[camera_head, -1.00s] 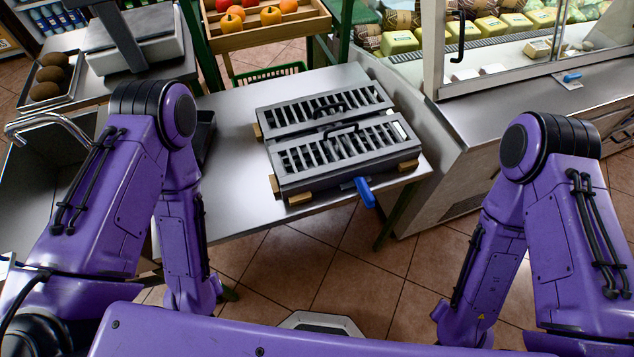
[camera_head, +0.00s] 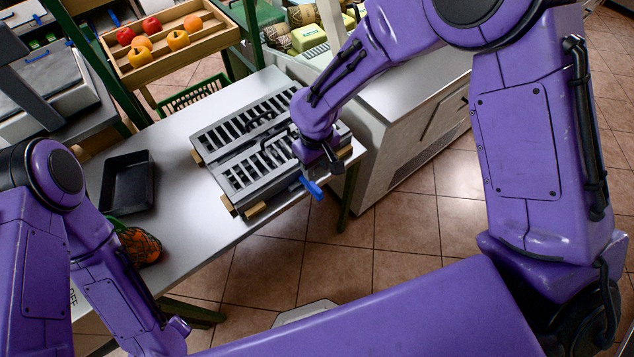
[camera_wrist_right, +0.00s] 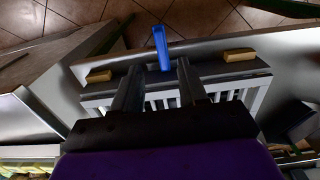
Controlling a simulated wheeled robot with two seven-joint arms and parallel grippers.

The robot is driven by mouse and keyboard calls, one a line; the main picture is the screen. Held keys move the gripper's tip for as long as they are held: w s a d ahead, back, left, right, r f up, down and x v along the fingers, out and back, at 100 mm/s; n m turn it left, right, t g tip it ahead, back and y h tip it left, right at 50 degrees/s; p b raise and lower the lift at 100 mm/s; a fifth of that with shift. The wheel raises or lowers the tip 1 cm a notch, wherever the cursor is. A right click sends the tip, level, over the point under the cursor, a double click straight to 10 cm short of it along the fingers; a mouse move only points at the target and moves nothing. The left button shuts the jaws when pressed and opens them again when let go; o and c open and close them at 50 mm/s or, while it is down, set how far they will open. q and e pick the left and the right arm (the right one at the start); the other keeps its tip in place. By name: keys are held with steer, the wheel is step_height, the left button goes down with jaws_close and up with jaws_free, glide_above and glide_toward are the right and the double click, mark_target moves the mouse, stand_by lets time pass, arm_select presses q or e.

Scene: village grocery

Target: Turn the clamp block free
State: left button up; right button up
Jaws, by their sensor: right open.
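A grey slatted metal box (camera_head: 238,202) with two black handles sits on wooden blocks at the front of the steel table. A blue lever (camera_head: 312,188) sticks out from its front side near the right corner. It also shows in the right wrist view (camera_wrist_right: 161,48). I cannot tell a separate clamp block from the lever. My right gripper (camera_head: 330,160) is above that corner, partly hidden by my wrist. In the right wrist view its two fingers (camera_wrist_right: 157,75) are apart and empty, with the lever just beyond and between their tips. My left gripper is not visible; only its arm shows.
A wooden fruit crate (camera_head: 165,62) and green basket (camera_head: 192,95) are behind. A counter (camera_head: 400,110) stands right. Tiled floor in front is open.

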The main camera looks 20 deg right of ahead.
mark_target(317, 188)
step_height(317, 188, down, 10)
steer(key=shift+r+p, duration=0.1)
steer(key=shift+p, duration=0.45)
jaws_close()
